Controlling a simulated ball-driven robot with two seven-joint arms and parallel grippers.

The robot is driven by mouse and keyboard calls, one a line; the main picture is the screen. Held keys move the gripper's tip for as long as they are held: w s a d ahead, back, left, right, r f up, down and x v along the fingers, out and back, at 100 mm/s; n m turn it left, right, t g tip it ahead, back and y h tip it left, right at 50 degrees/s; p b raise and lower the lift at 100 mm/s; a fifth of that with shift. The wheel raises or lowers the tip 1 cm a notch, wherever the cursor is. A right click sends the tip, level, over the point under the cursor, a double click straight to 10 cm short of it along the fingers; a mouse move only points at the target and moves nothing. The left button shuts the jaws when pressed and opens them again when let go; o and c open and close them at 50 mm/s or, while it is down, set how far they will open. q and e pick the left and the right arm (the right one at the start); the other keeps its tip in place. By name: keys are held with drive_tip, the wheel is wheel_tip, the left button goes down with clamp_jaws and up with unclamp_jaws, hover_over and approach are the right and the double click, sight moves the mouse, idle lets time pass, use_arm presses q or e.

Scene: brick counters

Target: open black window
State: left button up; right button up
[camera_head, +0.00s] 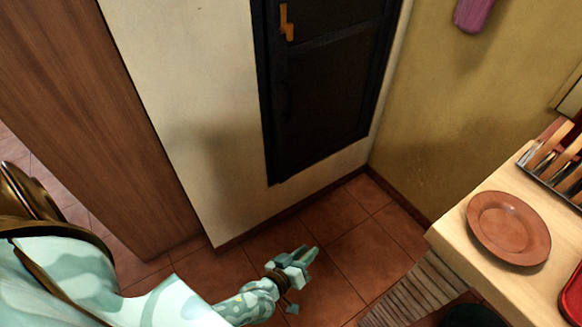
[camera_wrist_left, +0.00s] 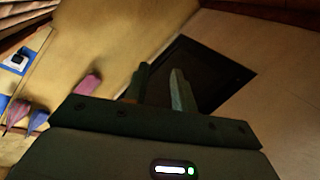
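The black window (camera_head: 322,95), a dark framed panel, is set in the cream wall at the top middle of the head view and looks shut. A brass-orange handle (camera_head: 287,25) sits on its upper left. The window also shows in the left wrist view (camera_wrist_left: 215,75), beyond the fingers. My left gripper (camera_head: 307,254) is low in front of that wall, below the window and apart from it. In the left wrist view its two fingers (camera_wrist_left: 158,88) stand a little apart with nothing between them. My right gripper is in neither view.
A wooden panel (camera_head: 95,110) stands left of the cream wall. A counter (camera_head: 445,228) at the right holds a brown plate (camera_head: 508,228) and a dark rack (camera_head: 560,172). A striped mat (camera_head: 425,293) lies on the tiled floor. A purple item (camera_head: 473,14) hangs on the yellow wall.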

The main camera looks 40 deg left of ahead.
use_arm(q)
drive_tip(key=s+f+m+g, duration=0.1)
drive_tip(key=s+f+g, duration=0.1)
drive_tip(key=s, duration=0.3)
drive_tip(key=shift+f+m+h+p, duration=0.3)
drive_tip(key=shift+f+m+p, duration=0.1)
drive_tip(key=shift+f, duration=0.45)
